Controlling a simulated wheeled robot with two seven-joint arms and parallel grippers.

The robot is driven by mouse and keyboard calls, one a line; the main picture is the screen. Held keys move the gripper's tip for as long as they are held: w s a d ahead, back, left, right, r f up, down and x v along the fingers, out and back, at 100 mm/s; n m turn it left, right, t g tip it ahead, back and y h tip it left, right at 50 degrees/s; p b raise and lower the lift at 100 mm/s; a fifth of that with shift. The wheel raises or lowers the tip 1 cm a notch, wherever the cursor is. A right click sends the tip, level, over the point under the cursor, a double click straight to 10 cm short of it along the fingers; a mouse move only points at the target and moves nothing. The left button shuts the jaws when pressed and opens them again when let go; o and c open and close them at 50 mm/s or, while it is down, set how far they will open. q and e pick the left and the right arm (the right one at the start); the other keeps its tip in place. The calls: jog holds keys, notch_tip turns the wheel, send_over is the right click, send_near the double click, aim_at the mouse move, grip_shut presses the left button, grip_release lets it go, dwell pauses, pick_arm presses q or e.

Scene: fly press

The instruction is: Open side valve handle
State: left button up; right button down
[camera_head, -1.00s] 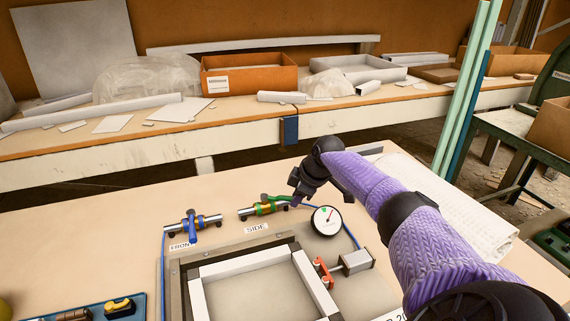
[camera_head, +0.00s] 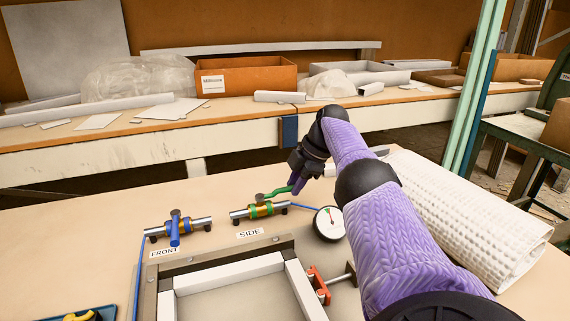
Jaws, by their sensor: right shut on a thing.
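The side valve (camera_head: 259,210) is a brass and steel fitting with a green handle, behind the SIDE label (camera_head: 250,234). Its green handle (camera_head: 277,192) reaches right and slightly up from the valve body. My right gripper (camera_head: 295,186) is shut on the outer end of this handle; its fingertips are small and partly hidden by the wrist. The front valve (camera_head: 178,229) with a blue handle stands to the left, behind the FRONT label (camera_head: 164,252). My left gripper is not in view.
A round gauge (camera_head: 329,223) stands right of the side valve, close to my right forearm. A clamping frame (camera_head: 225,275) with a red clamp (camera_head: 319,285) lies in front. A cluttered bench (camera_head: 230,132) runs behind.

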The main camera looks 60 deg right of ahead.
dwell(0.4)
jog(key=c, duration=0.6)
grip_release()
jog(key=shift+o, duration=0.2)
jog(key=p+v, duration=0.4)
jog(key=v, duration=0.6)
jog(key=shift+f, duration=0.1)
